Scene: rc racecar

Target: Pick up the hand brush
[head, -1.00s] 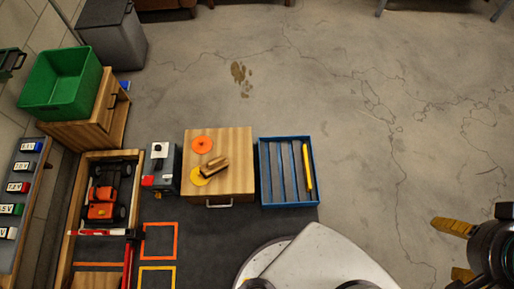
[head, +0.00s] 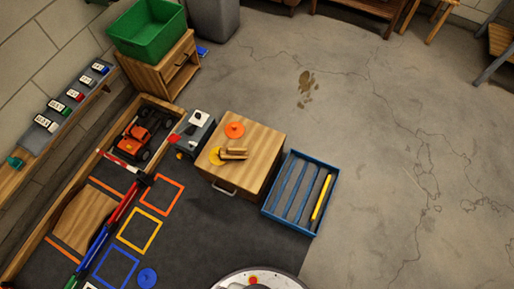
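The hand brush (head: 234,153), a small wooden-coloured piece, lies on top of a wooden cabinet (head: 262,160), partly over or beside a yellow disc (head: 216,157). An orange disc (head: 235,130) lies behind it on the same top. The brush is small here, so its bristles cannot be made out. My gripper is not in this view.
A blue slotted tray (head: 291,186) with a yellow stick (head: 321,197) stands right of the cabinet. A grey machine (head: 194,134) stands close on its left. A wood-edged bay with an orange car (head: 146,136) is further left. Open concrete floor lies to the right.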

